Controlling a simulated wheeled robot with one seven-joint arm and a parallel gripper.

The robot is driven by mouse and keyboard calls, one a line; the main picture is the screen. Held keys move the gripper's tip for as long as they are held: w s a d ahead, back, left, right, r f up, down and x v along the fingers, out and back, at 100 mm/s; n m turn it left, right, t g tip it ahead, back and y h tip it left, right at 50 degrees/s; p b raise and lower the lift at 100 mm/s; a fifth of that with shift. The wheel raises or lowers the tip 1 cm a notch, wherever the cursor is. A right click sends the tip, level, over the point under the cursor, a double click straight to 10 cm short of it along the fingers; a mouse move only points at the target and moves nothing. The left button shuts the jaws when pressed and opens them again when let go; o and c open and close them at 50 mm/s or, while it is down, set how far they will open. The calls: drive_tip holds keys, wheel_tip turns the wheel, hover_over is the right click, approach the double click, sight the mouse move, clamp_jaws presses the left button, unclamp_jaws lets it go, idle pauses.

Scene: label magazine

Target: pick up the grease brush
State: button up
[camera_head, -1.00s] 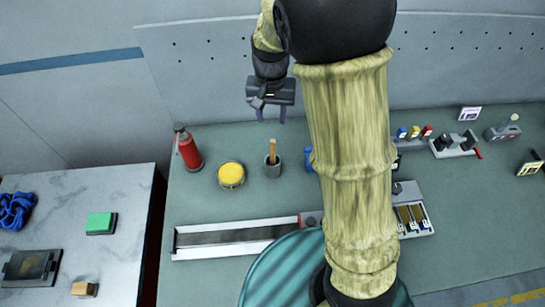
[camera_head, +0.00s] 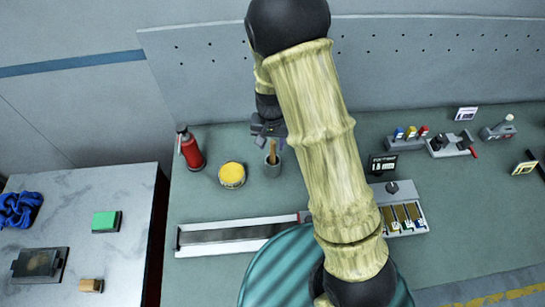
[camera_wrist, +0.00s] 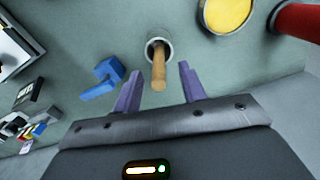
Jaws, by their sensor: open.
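The grease brush (camera_head: 272,152) stands in a grey cup (camera_head: 272,169) on the green bench, its wooden handle pointing up. In the wrist view the brush handle (camera_wrist: 158,72) rises from the cup (camera_wrist: 152,46) toward the camera; its lower end is hidden inside the cup. My gripper (camera_head: 268,138) is just above the cup, by the top of the handle. In the wrist view my gripper (camera_wrist: 158,80) is open, with one purple finger on each side of the handle's line and gaps showing on both sides.
A yellow-topped tin (camera_head: 232,174) and a red bottle (camera_head: 189,148) stand left of the cup. A blue object (camera_wrist: 104,78) lies near the cup on the other side. A long tray (camera_head: 220,237) lies in front. The pegboard wall (camera_head: 205,80) stands behind.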

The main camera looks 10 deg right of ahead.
sight(273, 151)
drive_tip(key=shift+f, duration=0.1)
drive_tip(key=shift+d+f+p, duration=0.1)
drive_tip(key=shift+f+p, duration=0.6)
drive_tip(key=shift+w+f+p, duration=0.15)
drive_tip(key=shift+f+p, duration=0.45)
drive_tip(key=shift+f, duration=1.2)
clamp_jaws()
